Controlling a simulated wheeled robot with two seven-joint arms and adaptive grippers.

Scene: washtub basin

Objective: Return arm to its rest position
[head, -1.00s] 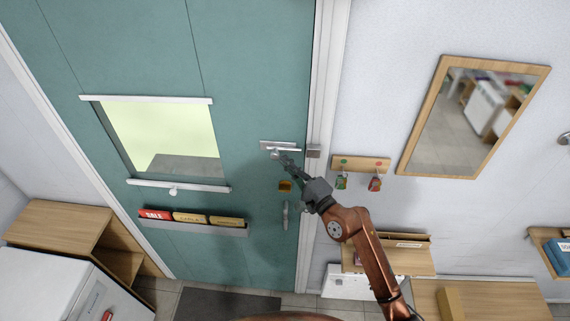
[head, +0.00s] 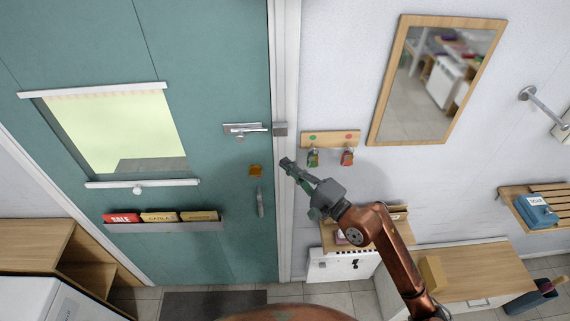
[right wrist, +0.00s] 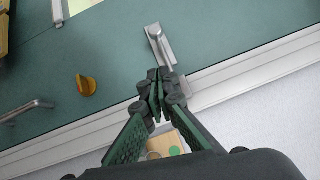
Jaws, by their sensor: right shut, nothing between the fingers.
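My right gripper (head: 285,163) is shut and empty in the head view, in front of the white door frame. It is below and to the right of the metal door latch (head: 245,131), and apart from it in that view. In the right wrist view the shut fingertips (right wrist: 158,78) appear just below the latch (right wrist: 160,45). My copper-coloured right arm (head: 383,238) comes in from the lower right and is raised. My left gripper is not in view.
The teal door (head: 215,60) has an orange knob (head: 255,171) and a handle (head: 260,202). A hook rack (head: 330,139) with hanging tags is right of the frame, near my gripper. A mirror (head: 379,105), a wooden cabinet (head: 480,272) and a box (head: 432,273) stand to the right.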

